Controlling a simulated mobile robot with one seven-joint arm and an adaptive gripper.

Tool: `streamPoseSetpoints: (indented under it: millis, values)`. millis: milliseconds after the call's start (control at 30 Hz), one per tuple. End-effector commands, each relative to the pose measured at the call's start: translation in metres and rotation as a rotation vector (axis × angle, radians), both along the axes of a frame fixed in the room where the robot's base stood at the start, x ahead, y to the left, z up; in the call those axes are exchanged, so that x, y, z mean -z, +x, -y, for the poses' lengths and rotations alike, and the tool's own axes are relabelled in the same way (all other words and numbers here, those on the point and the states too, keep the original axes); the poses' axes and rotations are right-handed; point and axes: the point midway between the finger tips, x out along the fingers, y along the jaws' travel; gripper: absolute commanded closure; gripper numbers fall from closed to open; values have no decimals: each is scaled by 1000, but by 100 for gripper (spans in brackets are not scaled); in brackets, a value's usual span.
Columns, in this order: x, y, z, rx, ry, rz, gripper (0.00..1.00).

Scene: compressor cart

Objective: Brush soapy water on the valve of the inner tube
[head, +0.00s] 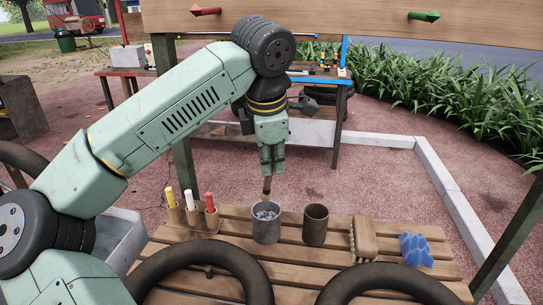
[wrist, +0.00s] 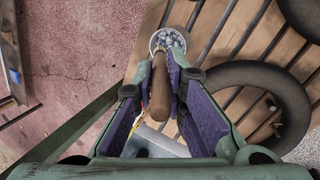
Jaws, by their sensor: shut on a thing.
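My gripper (head: 267,168) is shut on a brush with a brown wooden handle (wrist: 159,92) and points down above the slatted wooden table. The brush's lower end (head: 266,187) hangs at the mouth of a grey metal cup (head: 266,228) with pale, bubbly contents; I cannot tell whether its bristles touch them. The cup also shows beyond the fingers in the wrist view (wrist: 168,36). A black inner tube (head: 245,262) lies nearer, at the front left of the table. A small dark stub, which looks like its valve (head: 208,271), shows inside the ring.
A rusty brown can (head: 315,226), a tan wooden brush (head: 364,238) and a blue crumpled cloth (head: 416,250) stand or lie right of the cup. A wooden holder (head: 194,222) with coloured markers is left. Another black tube (head: 385,279) lies front right.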

Motion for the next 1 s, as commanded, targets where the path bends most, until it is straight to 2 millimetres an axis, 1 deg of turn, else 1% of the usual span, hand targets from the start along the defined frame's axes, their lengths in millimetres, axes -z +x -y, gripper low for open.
streamPoseSetpoints:
  millis: [33,600,767,1000]
  values:
    - [9,0,0,0,0,-1,100]
    - [65,0,0,0,1,-1,100]
    - [71,0,0,0,0,0,100]
    - [71,0,0,0,0,0,100]
